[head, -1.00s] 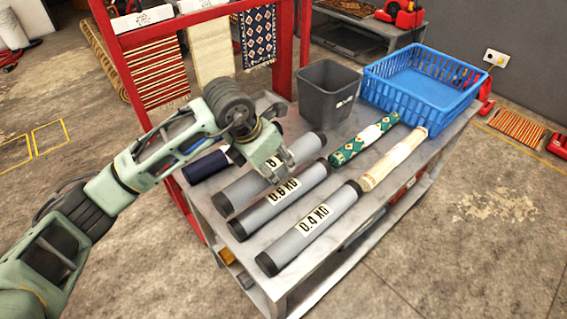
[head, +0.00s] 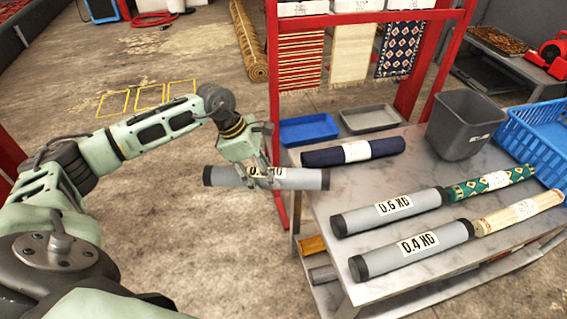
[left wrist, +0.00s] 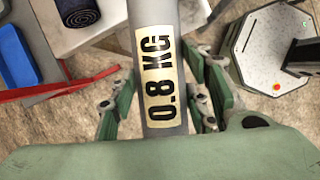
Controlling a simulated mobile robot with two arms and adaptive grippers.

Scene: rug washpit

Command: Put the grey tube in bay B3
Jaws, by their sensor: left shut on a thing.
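My left gripper (head: 262,178) is shut around the middle of a grey tube (head: 308,179) with dark end caps. The tube is roughly level in the air, beside the table's left edge. Its label reads 0.8 KG in the left wrist view (left wrist: 158,85), where the fingers lie on both sides of it. Two other grey tubes lie on the table, one marked 0.6 KG (head: 350,221) and one marked 0.4 KG (head: 378,262). Yellow outlined squares (head: 148,108) are on the floor at the upper left; no bay label is legible. My right gripper is not in view.
The marble-topped table (head: 310,212) also bears a navy roll (head: 318,157), a grey bin (head: 464,125) and a blue basket (head: 535,140). A red rack (head: 273,90) stands behind. A rolled rug (head: 250,45) lies on the floor beyond. The floor at left is mostly clear.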

